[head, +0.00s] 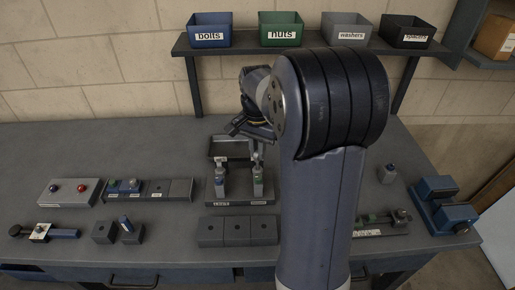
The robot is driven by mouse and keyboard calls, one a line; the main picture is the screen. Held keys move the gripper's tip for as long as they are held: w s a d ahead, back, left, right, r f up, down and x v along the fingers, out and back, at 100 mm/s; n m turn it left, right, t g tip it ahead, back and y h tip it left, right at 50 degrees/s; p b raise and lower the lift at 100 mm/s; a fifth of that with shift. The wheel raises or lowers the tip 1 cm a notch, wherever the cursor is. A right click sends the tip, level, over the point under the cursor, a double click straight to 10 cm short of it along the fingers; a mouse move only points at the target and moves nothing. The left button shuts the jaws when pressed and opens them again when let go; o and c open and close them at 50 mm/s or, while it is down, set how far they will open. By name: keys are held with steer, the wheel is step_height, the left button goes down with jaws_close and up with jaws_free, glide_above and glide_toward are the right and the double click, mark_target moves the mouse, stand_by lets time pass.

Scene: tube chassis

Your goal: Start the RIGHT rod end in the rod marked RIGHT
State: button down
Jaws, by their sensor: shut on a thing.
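A dark stand (240,203) on the bench holds two upright rods. The left rod (220,184) and the right rod (258,184) carry small coloured marks; their lettering is too small to read. My gripper (256,148) points down above the right rod and is shut on a small metal piece, which looks like the rod end (257,158). The rod end is at or just above the top of the right rod; I cannot tell whether they touch. My arm hides part of the bench to the right.
Bins marked bolts (210,35), nuts (281,35), washers (346,35) and spacers (406,37) stand on the back shelf. A blue vise (445,207) is at the right. A button box (69,191) and dark blocks (238,231) lie around the stand.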

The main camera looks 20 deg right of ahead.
steer(key=shift+f+b, duration=0.7)
steer(key=shift+f, duration=0.5)
steer(key=c, duration=1.4)
jaws_free()
steer(key=shift+r, duration=0.15)
step_height(320, 180, up, 11)
steer(key=shift+f, duration=0.15)
